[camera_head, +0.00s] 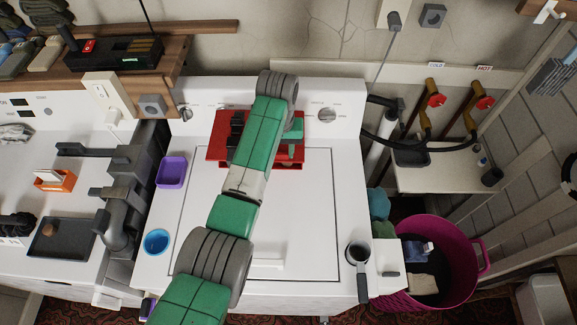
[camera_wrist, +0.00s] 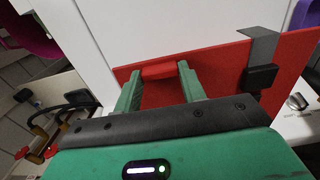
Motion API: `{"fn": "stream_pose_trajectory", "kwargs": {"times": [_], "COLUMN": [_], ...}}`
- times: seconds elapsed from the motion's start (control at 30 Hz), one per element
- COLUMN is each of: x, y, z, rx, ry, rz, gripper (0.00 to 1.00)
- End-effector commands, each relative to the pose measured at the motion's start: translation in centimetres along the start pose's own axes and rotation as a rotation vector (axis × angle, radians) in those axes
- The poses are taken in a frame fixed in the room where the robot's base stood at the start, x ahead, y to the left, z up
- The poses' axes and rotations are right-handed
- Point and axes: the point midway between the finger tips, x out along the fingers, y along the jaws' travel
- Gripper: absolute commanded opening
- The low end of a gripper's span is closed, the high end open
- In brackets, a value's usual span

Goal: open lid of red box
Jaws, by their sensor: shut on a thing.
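The red box (camera_head: 218,152) sits at the back of the white toploader's top, largely hidden behind my arm in the head view. In the wrist view, a flat red panel of the box (camera_wrist: 222,79) runs across the middle, with a small raised red handle (camera_wrist: 158,71) at its edge. My gripper (camera_wrist: 160,82) has its two green fingers on either side of this handle and is shut on it. A black latch with a grey strip (camera_wrist: 261,76) is on the panel to the right. How far the lid is raised cannot be told.
The toploader's white top (camera_head: 340,205) is mostly clear around my arm. A purple container (camera_head: 171,171) and a blue cup (camera_head: 156,241) stand at its left. A magenta basket (camera_head: 443,290) is on the floor at right.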

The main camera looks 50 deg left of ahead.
Motion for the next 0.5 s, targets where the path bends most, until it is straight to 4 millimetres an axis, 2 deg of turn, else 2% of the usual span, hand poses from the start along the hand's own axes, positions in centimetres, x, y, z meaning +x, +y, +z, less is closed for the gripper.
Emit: {"fn": "stream_pose_trajectory", "kwargs": {"times": [0.23, 0.5], "x": [-0.3, -0.8], "y": [0.3, 0.3], "z": [-1.3, -1.4], "rx": [0.005, 0.005], "ry": [-0.060, -0.078], "rz": [0.000, -0.001], "gripper": [0.00, 0.00]}}
